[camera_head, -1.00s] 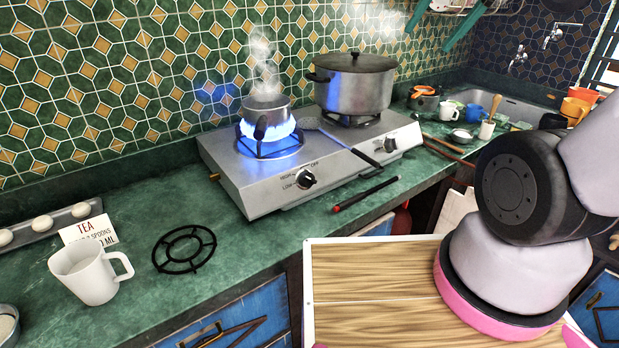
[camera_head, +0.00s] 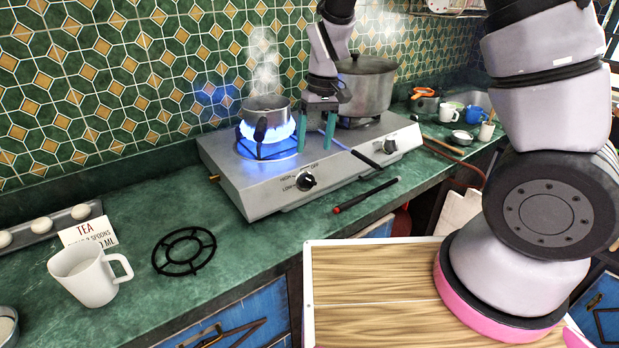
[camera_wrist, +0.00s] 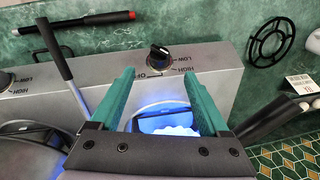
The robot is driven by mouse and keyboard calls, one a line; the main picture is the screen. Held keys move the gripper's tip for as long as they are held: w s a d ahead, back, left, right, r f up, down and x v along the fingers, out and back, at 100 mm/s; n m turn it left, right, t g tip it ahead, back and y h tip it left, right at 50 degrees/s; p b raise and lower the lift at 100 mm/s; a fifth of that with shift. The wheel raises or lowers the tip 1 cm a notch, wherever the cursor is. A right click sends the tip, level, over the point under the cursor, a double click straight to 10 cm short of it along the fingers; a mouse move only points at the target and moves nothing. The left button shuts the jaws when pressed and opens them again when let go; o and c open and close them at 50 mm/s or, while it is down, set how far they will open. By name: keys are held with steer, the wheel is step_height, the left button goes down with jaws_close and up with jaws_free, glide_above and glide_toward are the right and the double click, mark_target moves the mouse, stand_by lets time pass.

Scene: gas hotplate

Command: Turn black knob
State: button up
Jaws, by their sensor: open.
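The gas hotplate (camera_head: 260,190) has two black knobs on its sloped front. The left black knob (camera_head: 307,181) sits below the lit burner, and the right black knob (camera_head: 390,146) sits nearer the big pot. My gripper (camera_head: 316,140) points down over the hotplate between the burners, behind the left knob. It is open with nothing between its green fingers. In the wrist view, the left black knob (camera_wrist: 159,56) shows just beyond the gap between the fingertips (camera_wrist: 158,75), with HIGH, LOW and OFF marks beside it. The fingers look apart from the knob.
A steaming saucepan (camera_head: 266,108) stands over blue flames, left of my gripper. A large lidded pot (camera_head: 368,90) stands behind right. A spatula (camera_head: 345,146) lies across the hotplate. A black, red-tipped stick (camera_head: 366,195), pan support (camera_head: 184,250) and white mug (camera_head: 88,275) are on the counter.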

mark_target(310, 179)
steer(key=f, duration=0.3)
steer(key=a+f, duration=0.1)
steer(key=f, duration=0.6)
steer(key=shift+s+a+f, duration=0.15)
steer(key=shift+s+f, duration=0.15)
jaws_close()
steer(key=shift+m+y, duration=0.3)
steer(key=shift+w+d+m+g+y, duration=0.15)
steer(key=shift+d+m+g+y, duration=0.15)
steer(key=shift+m+g+y, duration=0.55)
steer(key=m+y, duration=0.1)
steer(key=y, duration=0.1)
steer(key=m+y, duration=0.1)
steer(key=y, duration=0.1)
steer(key=shift+d+f+m+g+y, duration=0.1)
steer(key=shift+f+m+g+y, duration=0.05)
steer(key=shift+m+g+y, duration=0.15)
steer(key=shift+y, duration=0.25)
jaws_free()
